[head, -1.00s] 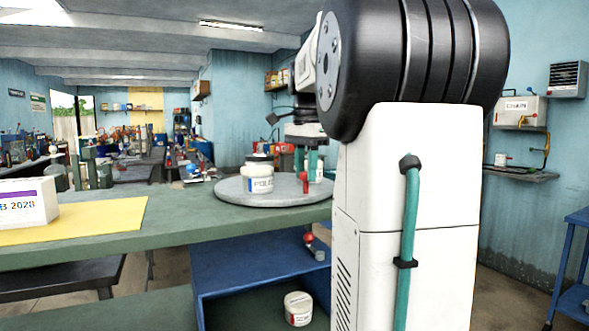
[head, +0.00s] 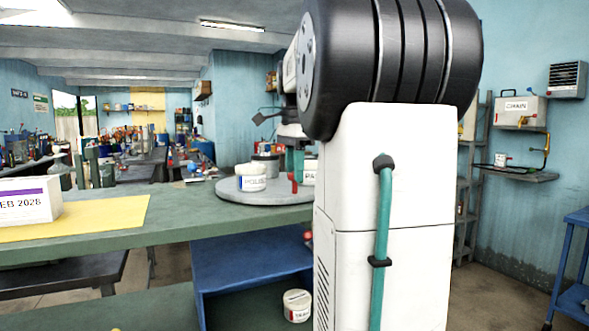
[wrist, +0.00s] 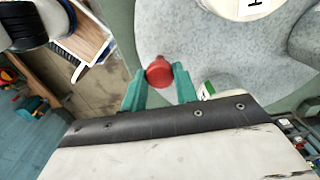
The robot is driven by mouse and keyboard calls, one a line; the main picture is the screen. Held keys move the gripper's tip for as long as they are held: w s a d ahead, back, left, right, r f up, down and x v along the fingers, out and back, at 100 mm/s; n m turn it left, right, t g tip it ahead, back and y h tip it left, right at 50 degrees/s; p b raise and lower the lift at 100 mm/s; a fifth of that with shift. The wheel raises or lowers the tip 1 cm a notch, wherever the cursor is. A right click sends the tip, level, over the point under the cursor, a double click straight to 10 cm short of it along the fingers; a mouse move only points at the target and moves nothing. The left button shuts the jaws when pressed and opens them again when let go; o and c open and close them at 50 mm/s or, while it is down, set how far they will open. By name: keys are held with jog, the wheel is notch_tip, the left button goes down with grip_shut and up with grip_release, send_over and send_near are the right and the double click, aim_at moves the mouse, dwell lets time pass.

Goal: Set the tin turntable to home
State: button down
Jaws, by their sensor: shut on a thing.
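The tin turntable is a grey round disc (head: 228,192) on the green bench. A white tin marked with POLIS-like lettering (head: 251,180) stands on its left part, with a grey dark-lidded tin (head: 265,161) behind. Another white tin with a partly hidden label (head: 310,172) stands at the right. My gripper (head: 295,166) has teal fingers and is over the turntable's near right part. It is shut on the red knob (head: 293,182). In the wrist view the red knob (wrist: 159,72) sits between the fingertips, near the turntable's edge (wrist: 145,30). My arm hides the turntable's right side.
A white box with a date label (head: 25,203) stands on a yellow mat (head: 110,215) at the bench's left. A blue shelf (head: 240,262) is under the bench, with a white tin (head: 297,306) below. Bare bench lies between mat and turntable.

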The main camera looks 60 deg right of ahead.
jog(key=c, duration=1.1)
grip_release()
notch_tip(320, 180, up, 8)
jog(key=shift+f, duration=0.1)
